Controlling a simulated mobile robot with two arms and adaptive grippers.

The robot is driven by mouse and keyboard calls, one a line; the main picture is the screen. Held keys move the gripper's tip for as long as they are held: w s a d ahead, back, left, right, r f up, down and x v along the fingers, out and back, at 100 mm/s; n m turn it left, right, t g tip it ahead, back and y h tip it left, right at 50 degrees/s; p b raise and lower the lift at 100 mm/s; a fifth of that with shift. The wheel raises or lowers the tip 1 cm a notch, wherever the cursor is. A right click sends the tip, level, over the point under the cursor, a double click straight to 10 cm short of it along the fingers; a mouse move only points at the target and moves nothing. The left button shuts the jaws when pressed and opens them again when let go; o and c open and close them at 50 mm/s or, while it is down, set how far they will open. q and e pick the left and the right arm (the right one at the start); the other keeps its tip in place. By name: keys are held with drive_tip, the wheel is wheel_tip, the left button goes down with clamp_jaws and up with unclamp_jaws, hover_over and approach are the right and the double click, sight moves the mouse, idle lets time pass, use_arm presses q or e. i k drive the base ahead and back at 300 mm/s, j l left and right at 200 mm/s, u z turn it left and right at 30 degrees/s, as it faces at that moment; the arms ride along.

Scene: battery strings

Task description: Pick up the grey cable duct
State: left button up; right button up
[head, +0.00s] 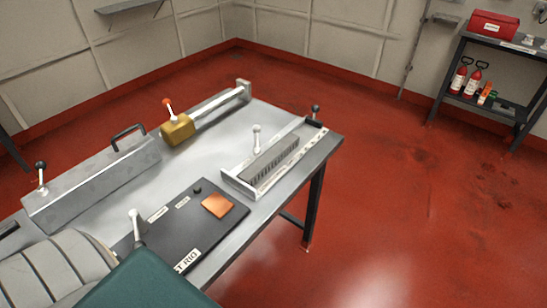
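The grey cable duct (274,161), a long bar with slots along its side, lies in a pale, shallow holder (243,187) at the right side of the metal workbench (203,164). A white lever with a round knob (256,138) stands upright by its far long side. A black-knobbed lever (315,113) stands at the holder's far end. Neither of my grippers shows in the head view, and nothing is gripping the duct.
A black panel (170,236) with a copper plate (218,205) lies in front of the holder. A yellow block (177,130) on a rail and a grey box with a handle (100,182) line the bench's left side. Red floor is open to the right.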

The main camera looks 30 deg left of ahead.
sight(251, 175)
drive_tip(key=i+l, duration=0.15)
drive_tip(key=i+l+u, duration=0.9)
